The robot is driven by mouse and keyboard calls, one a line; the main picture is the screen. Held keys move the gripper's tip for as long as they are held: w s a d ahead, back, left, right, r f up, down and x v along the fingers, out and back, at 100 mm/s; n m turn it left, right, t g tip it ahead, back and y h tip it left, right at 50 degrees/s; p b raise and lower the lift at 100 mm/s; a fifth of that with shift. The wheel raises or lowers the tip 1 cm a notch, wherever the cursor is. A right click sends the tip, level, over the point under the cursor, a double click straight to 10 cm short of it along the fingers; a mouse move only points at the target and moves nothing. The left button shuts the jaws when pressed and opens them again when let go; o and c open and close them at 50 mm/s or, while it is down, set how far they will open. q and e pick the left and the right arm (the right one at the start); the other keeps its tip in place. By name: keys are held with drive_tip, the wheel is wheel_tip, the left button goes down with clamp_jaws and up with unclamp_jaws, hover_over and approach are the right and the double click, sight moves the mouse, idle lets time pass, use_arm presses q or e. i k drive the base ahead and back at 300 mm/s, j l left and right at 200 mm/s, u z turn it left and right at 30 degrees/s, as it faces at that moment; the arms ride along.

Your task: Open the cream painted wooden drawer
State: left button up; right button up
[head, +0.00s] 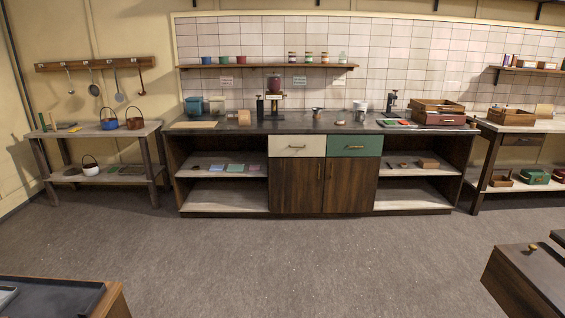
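The cream painted wooden drawer (297,146) is in the middle of the dark wooden counter against the back wall. It has a small brass-coloured handle and looks shut, with its front flush beside the green drawer (355,143) to its right. It is some way off across the floor. Neither of my grippers shows in the head view, so I cannot see whether they are open or shut.
Grey floor (260,245) lies clear before the counter (222,128). Dark-topped furniture stands near at lower left (60,296) and lower right (527,278). Cabinet doors (297,187) are below the drawers. Side tables flank the counter.

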sight(304, 145)
drive_tip(key=i, duration=2.35)
drive_tip(key=i+l, duration=0.1)
drive_tip(key=i, duration=2.3)
drive_tip(key=i+j+z, duration=0.15)
drive_tip(key=i, duration=0.35)
drive_tip(key=j, duration=0.1)
